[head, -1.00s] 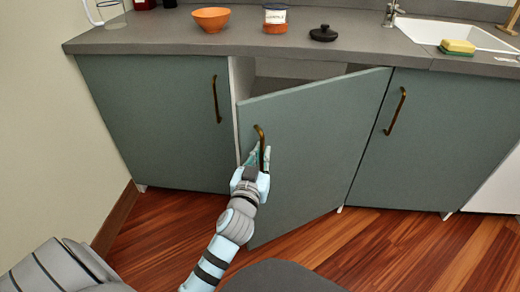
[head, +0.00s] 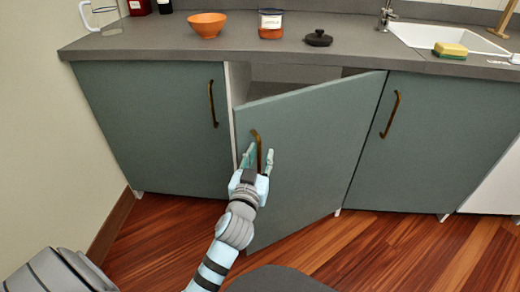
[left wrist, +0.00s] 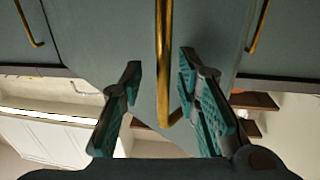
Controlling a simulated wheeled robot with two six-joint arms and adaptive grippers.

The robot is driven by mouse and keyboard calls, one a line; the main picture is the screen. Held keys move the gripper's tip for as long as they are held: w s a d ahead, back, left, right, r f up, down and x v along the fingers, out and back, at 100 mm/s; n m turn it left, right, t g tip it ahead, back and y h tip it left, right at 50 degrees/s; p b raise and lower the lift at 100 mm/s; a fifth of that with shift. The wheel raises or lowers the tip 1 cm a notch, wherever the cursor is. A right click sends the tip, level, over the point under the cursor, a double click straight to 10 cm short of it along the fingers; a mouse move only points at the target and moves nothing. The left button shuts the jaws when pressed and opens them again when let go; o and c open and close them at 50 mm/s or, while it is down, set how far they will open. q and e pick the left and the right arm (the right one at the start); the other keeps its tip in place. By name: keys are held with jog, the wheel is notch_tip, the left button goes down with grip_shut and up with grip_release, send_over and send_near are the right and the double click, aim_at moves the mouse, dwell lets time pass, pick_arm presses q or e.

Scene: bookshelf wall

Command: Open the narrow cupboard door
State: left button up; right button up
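The narrow cupboard door (head: 310,150) is grey-green and stands part-way open. It is hinged on its right side, and its left edge is swung out towards me. Its brass bar handle (head: 257,148) is near that left edge. My left gripper (head: 260,160) is at the lower part of the handle, with its fingers spread. In the left wrist view the handle (left wrist: 164,60) passes between the two open teal-padded fingers (left wrist: 160,80), with a gap on each side. My right gripper is not in view.
Closed cupboard doors flank it on the left (head: 150,125) and right (head: 430,135), each with a brass handle. The countertop (head: 240,50) above holds an orange bowl (head: 207,24), a jar (head: 271,23) and a black lid (head: 318,38). Wooden floor (head: 300,240) lies clear before the door.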

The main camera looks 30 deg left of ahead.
pick_arm(q)
send_near(265, 117)
jog(key=x, duration=0.4)
jog(key=shift+w, duration=0.25)
jog(key=shift+c, duration=0.2)
